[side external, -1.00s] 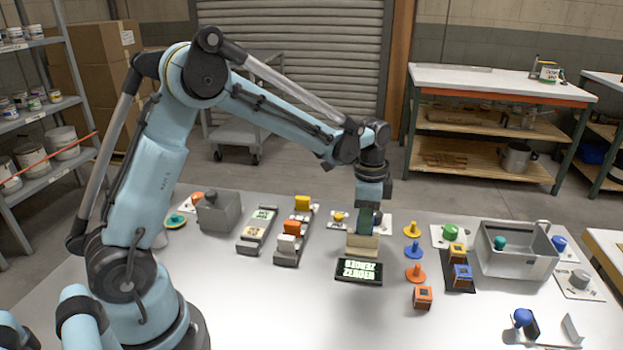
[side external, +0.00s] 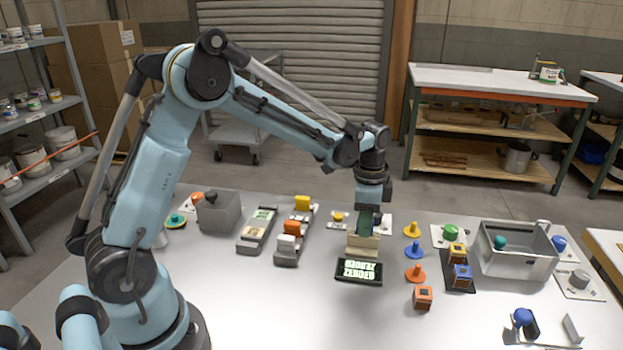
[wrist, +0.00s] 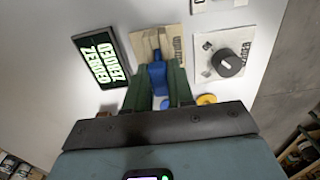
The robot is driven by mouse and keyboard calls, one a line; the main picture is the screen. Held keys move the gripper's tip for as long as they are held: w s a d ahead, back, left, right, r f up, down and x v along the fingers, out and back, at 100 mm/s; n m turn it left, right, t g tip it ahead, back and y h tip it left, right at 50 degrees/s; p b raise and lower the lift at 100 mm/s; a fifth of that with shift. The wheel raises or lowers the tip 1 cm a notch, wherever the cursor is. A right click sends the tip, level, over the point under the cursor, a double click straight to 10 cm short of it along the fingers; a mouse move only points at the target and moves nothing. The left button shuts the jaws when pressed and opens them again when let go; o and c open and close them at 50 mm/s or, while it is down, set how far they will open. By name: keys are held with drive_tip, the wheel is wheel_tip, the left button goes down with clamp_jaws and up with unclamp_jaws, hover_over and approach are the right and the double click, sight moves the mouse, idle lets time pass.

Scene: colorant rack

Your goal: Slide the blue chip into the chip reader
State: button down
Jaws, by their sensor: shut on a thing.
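The blue chip (wrist: 157,78) is held between my gripper's two green fingers in the wrist view. My gripper (wrist: 157,68) is shut on it. In the side view my gripper (side external: 368,224) points down right over the beige chip reader block (side external: 362,246), and the chip is not clearly visible there. The reader block also shows in the wrist view (wrist: 150,43), under and just beyond the fingertips. A black display (side external: 359,271) with bright text lies in front of the block. The fingers hide the chip's lower end, so I cannot tell how far it sits in the reader.
A rack with orange, white and yellow blocks (side external: 291,243) stands left of the reader. Yellow, blue and orange pegs (side external: 414,250) stand close on its right. A grey metal bin (side external: 519,263) is farther right. The table front is mostly clear.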

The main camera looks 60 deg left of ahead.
drive_tip(key=shift+r, duration=1.25)
drive_tip(key=shift+s+r, duration=0.15)
drive_tip(key=shift+r, duration=0.05)
drive_tip(key=s+d+r+n, duration=0.2)
drive_tip(key=s+r+n, duration=0.7)
drive_tip(key=s+r, duration=0.2)
drive_tip(key=w+f+m, duration=0.1)
drive_tip(key=w+m, duration=0.2)
drive_tip(key=w+a+f+m, duration=0.1)
drive_tip(key=w+f+m, duration=0.1)
drive_tip(key=w+m, duration=0.1)
drive_tip(key=w+a+f+m, duration=0.1)
drive_tip(key=w+f+m, duration=0.1)
drive_tip(key=w, duration=0.3)
drive_tip(key=shift+w+m, duration=0.1)
drive_tip(key=shift+m, duration=0.4)
drive_tip(key=shift+f, duration=0.1)
drive_tip(key=shift+f, duration=2.85)
drive_tip(key=shift+f, duration=1.75)
